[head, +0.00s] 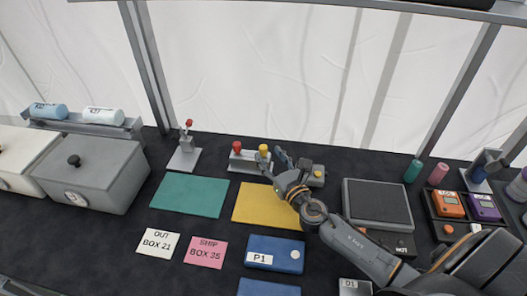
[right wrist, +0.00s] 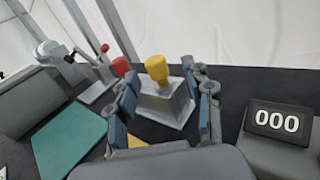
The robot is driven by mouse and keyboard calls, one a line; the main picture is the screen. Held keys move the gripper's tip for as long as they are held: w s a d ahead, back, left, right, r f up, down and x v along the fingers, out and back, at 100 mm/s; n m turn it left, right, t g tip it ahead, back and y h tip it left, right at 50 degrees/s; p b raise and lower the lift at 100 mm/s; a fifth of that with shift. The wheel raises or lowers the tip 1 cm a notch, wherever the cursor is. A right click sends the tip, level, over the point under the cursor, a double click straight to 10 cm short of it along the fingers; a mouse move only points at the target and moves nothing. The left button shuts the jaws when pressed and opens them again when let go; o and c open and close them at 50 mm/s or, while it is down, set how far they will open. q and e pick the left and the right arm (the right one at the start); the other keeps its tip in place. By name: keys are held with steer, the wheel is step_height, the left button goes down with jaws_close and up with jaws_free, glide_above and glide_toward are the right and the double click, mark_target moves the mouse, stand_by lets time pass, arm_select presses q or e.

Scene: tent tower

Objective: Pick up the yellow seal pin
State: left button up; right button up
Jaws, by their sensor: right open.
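The yellow seal pin (head: 263,150) stands upright in a grey metal holder (head: 243,162), just right of a red pin (head: 237,146). My right gripper (head: 281,162) is right beside the yellow pin, at the right end of the holder. In the right wrist view, the yellow pin (right wrist: 157,69) and the holder (right wrist: 165,104) show between the two spread blue-padded fingers of my right gripper (right wrist: 162,92). It is open and holds nothing. The red pin (right wrist: 121,67) is just beyond the left finger. My left gripper is not in view.
A green mat (head: 190,196) and a yellow mat (head: 255,205) lie in front of the holder. A grey press-like stand (head: 184,158) is to the left. A scale with a dark plate (head: 377,203) is to the right; its display (right wrist: 277,121) reads 000.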

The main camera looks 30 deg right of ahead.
mark_target(265, 152)
steer(key=w, duration=0.4)
steer(key=shift+w+a, duration=0.1)
steer(key=shift+a, duration=0.05)
steer(key=shift+c, duration=1.3)
jaws_close()
